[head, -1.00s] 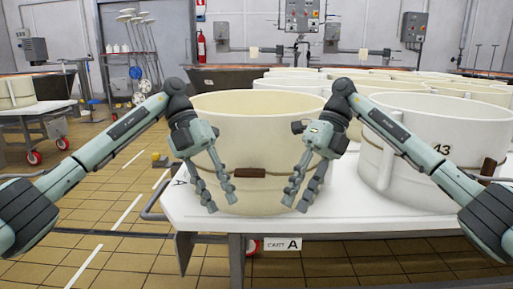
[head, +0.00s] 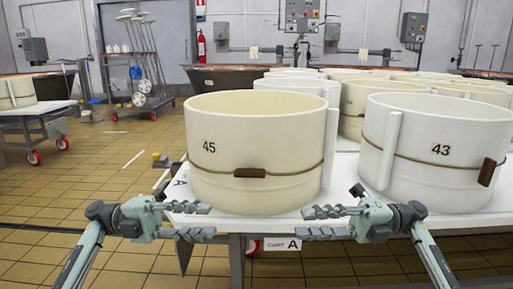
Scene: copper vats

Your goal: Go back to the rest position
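My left gripper (head: 190,220) is low in the head view, in front of the cart's near left corner. Its fingers are apart and empty, pointing right. My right gripper (head: 318,222) is at the cart's front edge to the right, its fingers apart and empty, pointing left. The two grippers face each other with a gap between them. Both arms come up from the bottom of the picture. The cream tub marked 45 (head: 225,150) stands upright behind them on the white cart top (head: 345,214), and neither gripper appears to hold it.
A tub marked 43 (head: 425,135) stands right of tub 45, with several more tubs behind. Another cart (head: 35,108) stands at the far left. The tiled floor (head: 95,175) on the left is mostly clear.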

